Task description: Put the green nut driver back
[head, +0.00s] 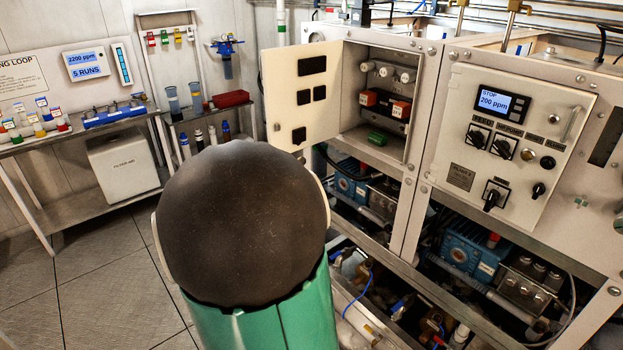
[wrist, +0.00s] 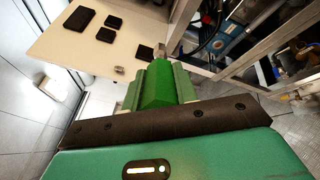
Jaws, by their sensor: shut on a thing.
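The green nut driver (wrist: 156,82) shows in the wrist view as a bright green handle with a short grey tip pointing away from the camera. My gripper (wrist: 158,92) is shut on it, with darker green fingers at its sides. In the head view my own arm, a black dome above a green section, fills the lower middle and hides the gripper and the driver. The driver's place cannot be told for sure. A blue tray (head: 112,117) with tools or parts sits on the left shelf, and a rack (head: 170,37) with small coloured pieces stands behind.
An open cabinet door (head: 305,97) juts out at the centre and also shows in the wrist view (wrist: 95,40). The control panel (head: 515,140) is to the right. A red bin (head: 230,99) and bottles stand at the back. The floor (head: 100,270) at left is clear.

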